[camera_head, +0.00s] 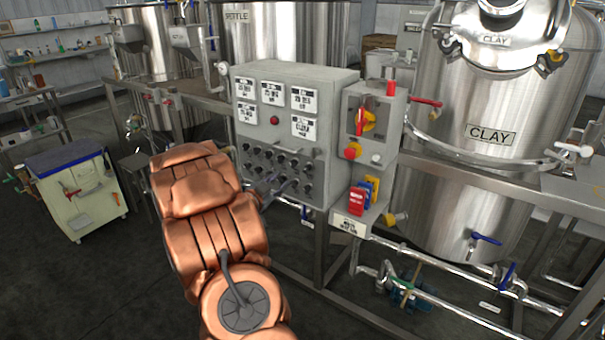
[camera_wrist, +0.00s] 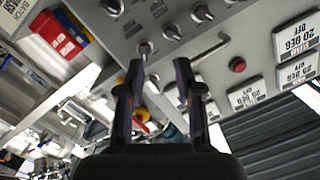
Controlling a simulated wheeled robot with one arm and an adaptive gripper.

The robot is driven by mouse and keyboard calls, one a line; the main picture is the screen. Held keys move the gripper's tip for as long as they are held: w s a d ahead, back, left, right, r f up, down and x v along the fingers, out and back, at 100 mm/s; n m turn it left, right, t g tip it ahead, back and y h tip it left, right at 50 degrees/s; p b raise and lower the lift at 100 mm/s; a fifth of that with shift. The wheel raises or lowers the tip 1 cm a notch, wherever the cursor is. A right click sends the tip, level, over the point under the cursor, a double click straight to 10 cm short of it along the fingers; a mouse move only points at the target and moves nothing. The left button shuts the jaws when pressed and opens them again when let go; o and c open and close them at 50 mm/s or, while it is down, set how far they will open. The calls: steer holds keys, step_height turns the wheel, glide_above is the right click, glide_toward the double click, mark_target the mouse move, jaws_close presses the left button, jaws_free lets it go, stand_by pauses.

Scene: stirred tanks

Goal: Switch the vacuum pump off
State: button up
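The grey control panel (camera_head: 310,140) stands in the middle of the head view, with rows of black knobs (camera_head: 280,165) on its lower half. I cannot read which knob belongs to the vacuum pump. In the wrist view the panel (camera_wrist: 215,75) appears upside down, with a knob (camera_wrist: 145,47) just beyond the left fingertip and another (camera_wrist: 201,13) higher up. My gripper (camera_wrist: 160,66) is open, its two fingers apart in front of the panel face, with nothing visibly held. Contact with a knob cannot be told. In the head view my arm hides part of the panel's lower left.
A side box carries a red-yellow rotary switch (camera_head: 368,120), with red, blue and yellow tags (camera_head: 357,200) below. A red button (camera_head: 275,120) sits among the displays. The steel CLAY tank (camera_head: 460,190) and pipes stand right.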

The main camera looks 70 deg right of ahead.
mark_target(305, 170)
steer(key=shift+m+g+h, duration=0.3)
steer(key=shift+m+g, duration=0.1)
steer(key=shift+g, duration=0.5)
steer(key=shift+s+d+p, duration=0.35)
steer(key=shift+s+d, duration=0.4)
steer(key=shift+d, duration=0.7)
steer(key=shift+s+d+p, duration=0.3)
steer(key=shift+s+d, duration=0.5)
steer(key=shift+d, duration=0.6)
steer(key=shift+s+d+p, duration=0.35)
steer(key=shift+s+d, duration=0.4)
steer(key=shift+d, duration=0.7)
jaws_close()
